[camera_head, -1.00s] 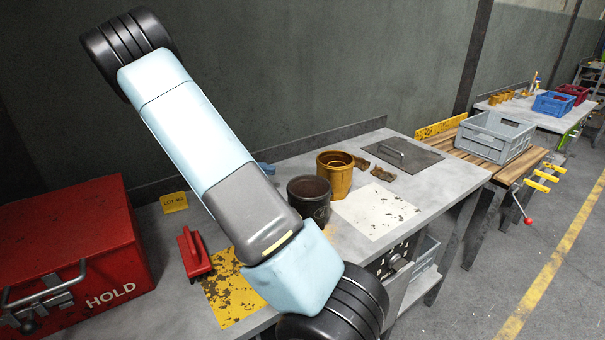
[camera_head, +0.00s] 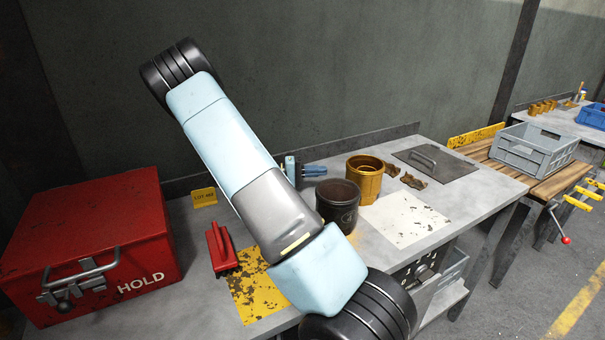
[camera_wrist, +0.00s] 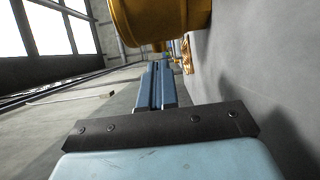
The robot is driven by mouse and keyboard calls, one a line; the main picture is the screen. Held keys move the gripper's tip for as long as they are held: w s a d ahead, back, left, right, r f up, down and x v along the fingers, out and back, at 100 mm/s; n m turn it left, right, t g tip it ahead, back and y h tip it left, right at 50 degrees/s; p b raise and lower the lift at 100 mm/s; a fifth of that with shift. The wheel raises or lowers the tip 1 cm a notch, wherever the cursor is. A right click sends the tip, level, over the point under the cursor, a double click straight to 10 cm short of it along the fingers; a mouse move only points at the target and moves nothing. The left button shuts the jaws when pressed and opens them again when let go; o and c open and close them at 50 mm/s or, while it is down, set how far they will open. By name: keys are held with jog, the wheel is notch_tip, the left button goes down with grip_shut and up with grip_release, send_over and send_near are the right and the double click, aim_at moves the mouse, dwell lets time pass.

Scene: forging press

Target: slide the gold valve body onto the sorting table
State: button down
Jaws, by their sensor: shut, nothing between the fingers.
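The gold valve body (camera_head: 364,182) is a round, flanged cup standing upright on a grey table (camera_head: 474,203), behind and right of a dark pot (camera_head: 337,205). I cannot tell which table is the sorting table. My gripper (camera_head: 324,170) shows beyond the arm as blue fingers, left of the valve body and behind the pot. The arm hides its base. In the wrist view the fingers (camera_wrist: 156,84) are closed together and empty. A large gold rounded part, seemingly the valve body (camera_wrist: 160,18), fills the top of that view, cut off by the edge. Contact is not visible.
A red HOLD box (camera_head: 88,235), red brush-like tool (camera_head: 221,248) and yellow lot sign (camera_head: 204,197) are at left. Right are rusty scraps (camera_head: 412,181), a handled plate (camera_head: 450,163), and a slatted bench (camera_head: 557,182) with a grey crate (camera_head: 534,150). A far table holds gold parts (camera_head: 542,107).

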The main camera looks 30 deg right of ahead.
aim_at(362, 180)
jog(key=s+d, duration=0.1)
jog(key=s, duration=0.1)
jog(key=s+d, duration=0.1)
jog(key=shift+s+d, duration=0.35)
jog(key=shift+s, duration=0.05)
jog(key=shift+s+d, duration=0.1)
jog(key=shift+s, duration=0.35)
jog(key=shift+s, duration=0.1)
jog(key=s, duration=0.1)
jog(key=s+d, duration=0.1)
jog(key=s, duration=0.1)
jog(key=shift+s+d, duration=0.1)
jog(key=shift+s, duration=0.1)
jog(key=shift+w, duration=0.1)
